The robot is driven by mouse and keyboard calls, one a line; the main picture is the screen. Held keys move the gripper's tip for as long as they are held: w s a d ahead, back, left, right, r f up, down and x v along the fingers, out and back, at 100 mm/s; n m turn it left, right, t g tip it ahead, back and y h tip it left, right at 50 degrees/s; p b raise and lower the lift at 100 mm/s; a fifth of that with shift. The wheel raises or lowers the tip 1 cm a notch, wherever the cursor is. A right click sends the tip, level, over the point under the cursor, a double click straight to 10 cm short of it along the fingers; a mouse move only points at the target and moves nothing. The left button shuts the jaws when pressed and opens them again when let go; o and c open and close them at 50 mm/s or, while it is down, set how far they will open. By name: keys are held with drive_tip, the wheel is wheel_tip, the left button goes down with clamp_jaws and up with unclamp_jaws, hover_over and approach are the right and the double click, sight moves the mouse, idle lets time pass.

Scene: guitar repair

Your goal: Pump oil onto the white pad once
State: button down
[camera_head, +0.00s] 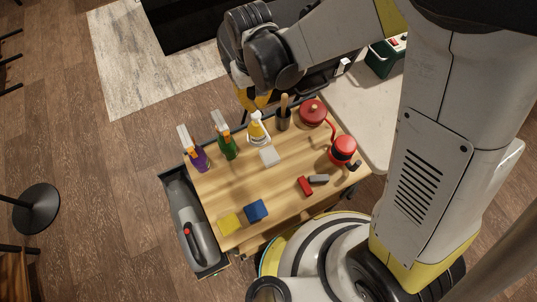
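The white pad (269,157) lies flat on the wooden tabletop (225,185), near its middle. A small white bottle with yellow on it (257,131) stands upright just behind the pad; I cannot read what it holds. My gripper (256,103), with yellow fingers, points down directly above this bottle's top. The fingers are partly hidden by the wrist, and I cannot tell whether they touch the bottle or how far apart they are. A red can with a thin spout-like part (343,150) stands at the right side of the table.
Purple (200,160) and green (228,149) spray bottles stand left of the white bottle. A dark cup with a wooden handle (283,120) and a red lidded pot (312,112) stand to its right. Yellow (229,223) and blue (256,210) blocks lie at the front. The left-centre tabletop is clear.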

sight(256, 114)
drive_tip(key=shift+f, duration=0.2)
idle(0.4)
drive_tip(key=shift+f+b, duration=2.1)
drive_tip(key=shift+f, duration=0.1)
drive_tip(key=shift+r, duration=0.1)
drive_tip(key=shift+r+p, duration=1.75)
drive_tip(key=shift+r, duration=0.55)
wheel_tip(256, 114, up, 6)
drive_tip(key=p, duration=0.4)
